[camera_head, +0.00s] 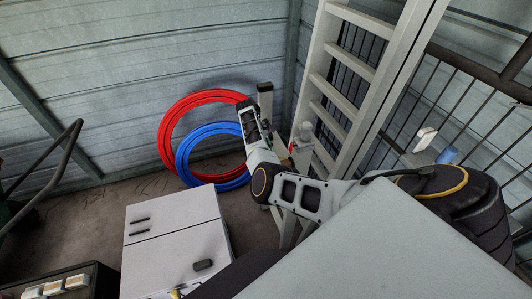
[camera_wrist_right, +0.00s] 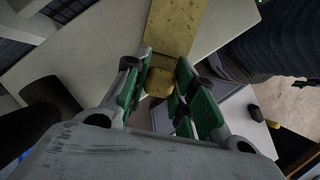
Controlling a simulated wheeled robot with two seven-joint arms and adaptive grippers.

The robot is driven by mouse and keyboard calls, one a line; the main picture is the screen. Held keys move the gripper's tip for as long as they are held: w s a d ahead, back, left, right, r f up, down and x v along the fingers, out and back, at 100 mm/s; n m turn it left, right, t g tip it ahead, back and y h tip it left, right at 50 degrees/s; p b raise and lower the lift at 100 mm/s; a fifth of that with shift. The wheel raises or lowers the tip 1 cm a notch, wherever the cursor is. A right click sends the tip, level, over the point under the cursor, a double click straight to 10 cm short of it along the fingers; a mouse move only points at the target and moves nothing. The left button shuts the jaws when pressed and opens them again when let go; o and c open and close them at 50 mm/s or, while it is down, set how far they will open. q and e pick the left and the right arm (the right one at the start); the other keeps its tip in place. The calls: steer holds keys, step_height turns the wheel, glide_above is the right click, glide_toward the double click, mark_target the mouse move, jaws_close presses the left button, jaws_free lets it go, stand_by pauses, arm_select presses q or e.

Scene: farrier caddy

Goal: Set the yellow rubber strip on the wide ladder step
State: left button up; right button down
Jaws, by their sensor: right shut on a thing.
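The yellow rubber strip (camera_wrist_right: 175,25) shows at the top middle of the right wrist view. My right gripper (camera_wrist_right: 162,74), with green-sided fingers, is shut on its near end. The strip reaches away from the fingers, in front of a pale flat surface (camera_wrist_right: 95,55). I cannot tell whether it touches that surface. A pale ladder (camera_head: 383,80) with several steps leans at the back right in the head view. I cannot tell which step is the wide one. The head view does not clearly show the strip or the fingers. My left gripper is not in view.
A white cabinet (camera_head: 170,238) stands on the floor at the lower left. Red (camera_head: 166,125) and blue (camera_head: 183,160) hoses lie against the wall. A barred fence (camera_head: 455,110) is behind the ladder. Bare floor (camera_head: 85,220) shows at the left.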

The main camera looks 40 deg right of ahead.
steer(key=c, duration=1.1)
jaws_free()
steer(key=shift+r, duration=0.1)
steer(key=v, duration=1.1)
steer(key=shift+r, duration=0.35)
steer(key=shift+w+a, duration=0.1)
steer(key=shift+w, duration=0.05)
